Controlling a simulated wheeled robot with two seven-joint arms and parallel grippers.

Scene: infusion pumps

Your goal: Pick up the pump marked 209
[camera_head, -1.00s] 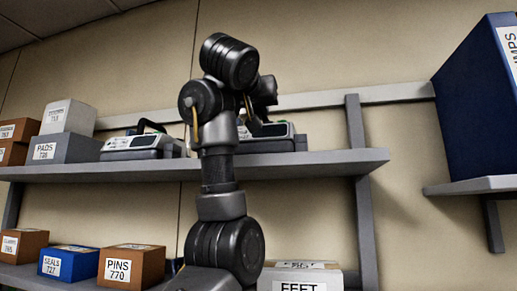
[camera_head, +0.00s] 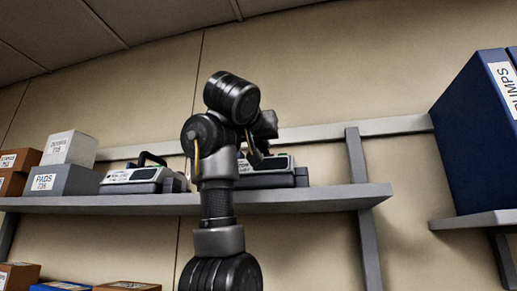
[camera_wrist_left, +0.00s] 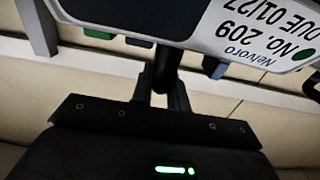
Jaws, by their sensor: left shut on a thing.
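The pump marked 209 (camera_wrist_left: 240,30) fills the top of the left wrist view, its white label upside down there. My left gripper (camera_wrist_left: 163,92) is shut on a dark part of it, seemingly its handle. In the head view a pump (camera_head: 283,180) shows partly behind my left arm at the upper shelf, and my left gripper (camera_head: 255,155) is mostly hidden at its top. I cannot tell whether this pump touches the shelf or hangs just above it. My right gripper is not in view.
Another pump (camera_head: 137,180) with a dark handle stands to the left on the upper shelf (camera_head: 330,196). Left of it are a grey PADS box (camera_head: 63,180), a white box (camera_head: 70,147) and brown boxes. A blue PUMPS container (camera_head: 470,140) stands on a separate shelf (camera_head: 480,220) at right.

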